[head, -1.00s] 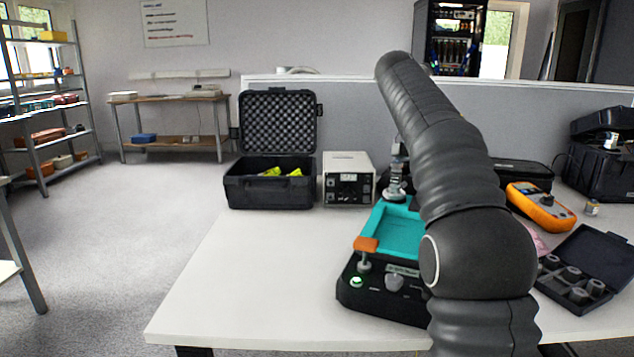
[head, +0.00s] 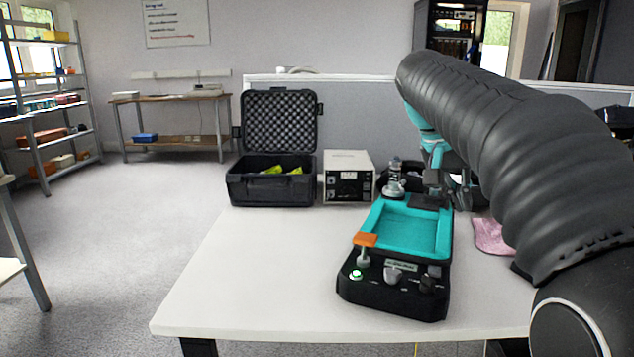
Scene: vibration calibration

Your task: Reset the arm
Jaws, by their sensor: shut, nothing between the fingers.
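My arm crosses the right side of the head view, and my gripper (head: 438,188) hangs from its far end, partly hidden by the arm. The gripper is shut and empty, above or near the far right corner of a black device with a teal tray (head: 407,229). I cannot tell whether it touches the device. The device has an orange-topped clamp (head: 365,241), a lit green button (head: 356,275) and knobs on its front. The teal tray looks empty. A metal post (head: 394,178) stands at the device's far left corner.
An open black case (head: 270,188) with yellow things inside and a beige instrument box (head: 348,178) stand at the back of the white table (head: 250,270). A pink cloth (head: 490,237) lies right of the device. The table's front left is clear. My arm hides much of the right side.

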